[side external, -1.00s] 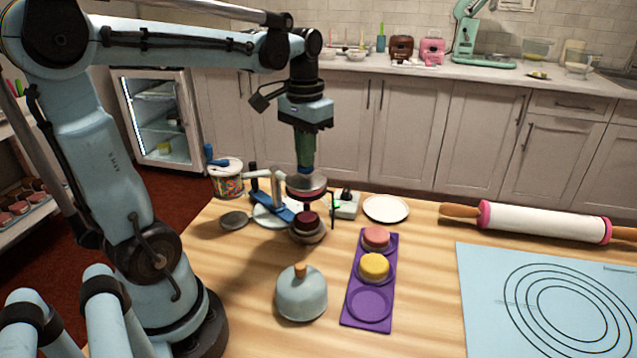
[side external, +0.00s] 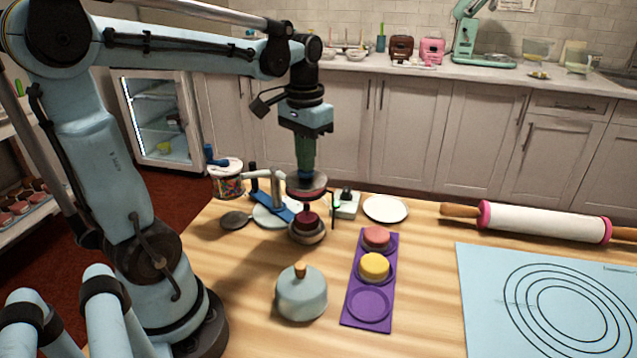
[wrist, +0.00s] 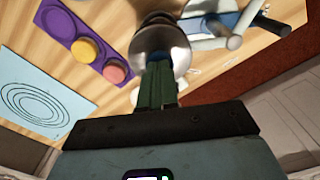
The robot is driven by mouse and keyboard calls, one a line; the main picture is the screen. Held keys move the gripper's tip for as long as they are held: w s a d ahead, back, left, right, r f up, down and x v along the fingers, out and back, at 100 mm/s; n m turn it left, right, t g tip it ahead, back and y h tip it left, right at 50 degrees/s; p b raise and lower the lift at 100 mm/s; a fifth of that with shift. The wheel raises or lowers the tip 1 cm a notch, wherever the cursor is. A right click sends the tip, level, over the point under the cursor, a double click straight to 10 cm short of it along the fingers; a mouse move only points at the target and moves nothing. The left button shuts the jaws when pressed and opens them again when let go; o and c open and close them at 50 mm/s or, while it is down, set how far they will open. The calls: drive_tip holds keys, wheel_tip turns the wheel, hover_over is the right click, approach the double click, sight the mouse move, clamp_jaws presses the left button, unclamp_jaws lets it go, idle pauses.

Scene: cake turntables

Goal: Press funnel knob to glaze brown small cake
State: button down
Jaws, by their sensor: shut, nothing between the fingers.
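The funnel (side external: 306,189) is a round reddish metallic piece held on a side arm above the small brown cake (side external: 307,219). The cake sits on a small round stand (side external: 307,237) directly below it. My gripper (side external: 305,171) points straight down over the funnel with its green fingers shut and empty. The fingertips hide the knob, and contact with it cannot be told for sure. In the wrist view the shut fingers (wrist: 157,66) overlap the shiny funnel (wrist: 163,40). The cake is mostly hidden there.
A purple tray (side external: 368,308) with a pink cake (side external: 376,237) and a yellow cake (side external: 374,266) lies to the right. A blue dome with a wooden knob (side external: 301,295) stands in front. A white plate (side external: 386,208) and a blue-handled tub (side external: 227,182) are nearby.

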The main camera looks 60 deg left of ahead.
idle(0.3)
wheel_tip(320, 180, up, 7)
idle(0.9)
idle(1.1)
drive_tip(key=s+d+f+m+t, duration=0.1)
drive_tip(key=d+f+m+t, duration=0.2)
drive_tip(key=d+f+t, duration=0.4)
drive_tip(key=d+f, duration=0.3)
drive_tip(key=d, duration=0.2)
drive_tip(key=shift+s, duration=0.2)
